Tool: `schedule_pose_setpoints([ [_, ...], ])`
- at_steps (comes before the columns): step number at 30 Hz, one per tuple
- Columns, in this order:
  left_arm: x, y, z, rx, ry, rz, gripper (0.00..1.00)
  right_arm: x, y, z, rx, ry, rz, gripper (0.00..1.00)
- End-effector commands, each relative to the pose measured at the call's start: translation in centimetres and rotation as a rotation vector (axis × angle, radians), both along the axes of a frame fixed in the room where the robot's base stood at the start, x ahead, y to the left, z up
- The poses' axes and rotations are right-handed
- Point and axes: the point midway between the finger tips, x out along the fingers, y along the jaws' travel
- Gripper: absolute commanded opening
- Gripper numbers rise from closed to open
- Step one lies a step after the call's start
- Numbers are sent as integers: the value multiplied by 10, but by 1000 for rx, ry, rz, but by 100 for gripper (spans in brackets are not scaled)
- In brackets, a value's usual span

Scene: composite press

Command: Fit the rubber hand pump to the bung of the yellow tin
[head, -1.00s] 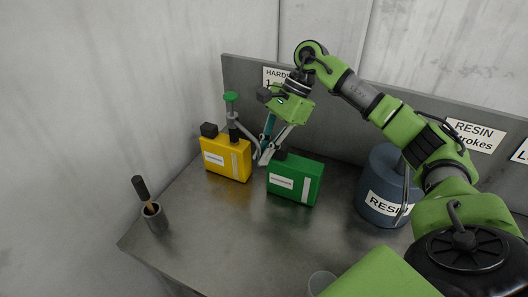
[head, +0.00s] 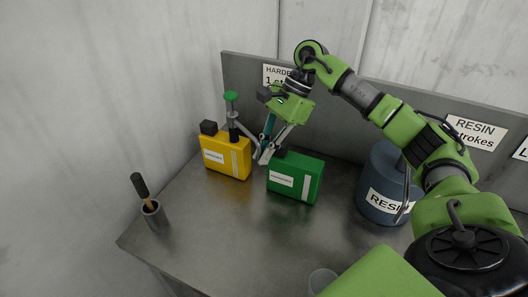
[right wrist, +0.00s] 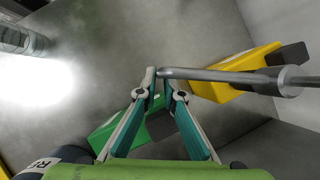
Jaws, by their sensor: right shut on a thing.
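The yellow tin (head: 226,158) stands at the back left of the bench, with a black block on its top left. The hand pump (head: 232,114) has a green knob and a grey spout and stands upright over the tin's right part. A dark piece (head: 234,134) shows below the pump; I cannot tell if the pump is seated in the bung. My right gripper (head: 263,159) is between the yellow tin and the green tin. In the right wrist view it (right wrist: 158,76) is shut on the free end of the pump's grey spout (right wrist: 215,76). My left gripper is out of view.
The green tin (head: 295,181) stands close beside and below my right gripper. A blue-grey resin drum (head: 380,182) is to the right. A grey pot (head: 154,216) with a dark-handled brush and a clear cup (head: 321,281) stand nearer. The front middle of the bench is clear.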

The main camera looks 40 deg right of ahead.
Motion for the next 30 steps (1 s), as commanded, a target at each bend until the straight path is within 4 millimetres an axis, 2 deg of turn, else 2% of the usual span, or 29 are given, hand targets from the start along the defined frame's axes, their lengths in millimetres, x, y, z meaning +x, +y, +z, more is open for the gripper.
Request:
schedule_pose_setpoints([
  [17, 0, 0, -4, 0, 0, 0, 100, 0, 0, -3, 0, 1, 0, 0],
  [18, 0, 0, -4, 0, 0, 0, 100, 0, 0, -3, 0, 1, 0, 13],
  [20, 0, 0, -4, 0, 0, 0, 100, 0, 0, -3, -1, 1, 0, 27],
  [30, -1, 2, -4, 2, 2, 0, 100, 0, -1, -3, -1, 1, 0, 27],
])
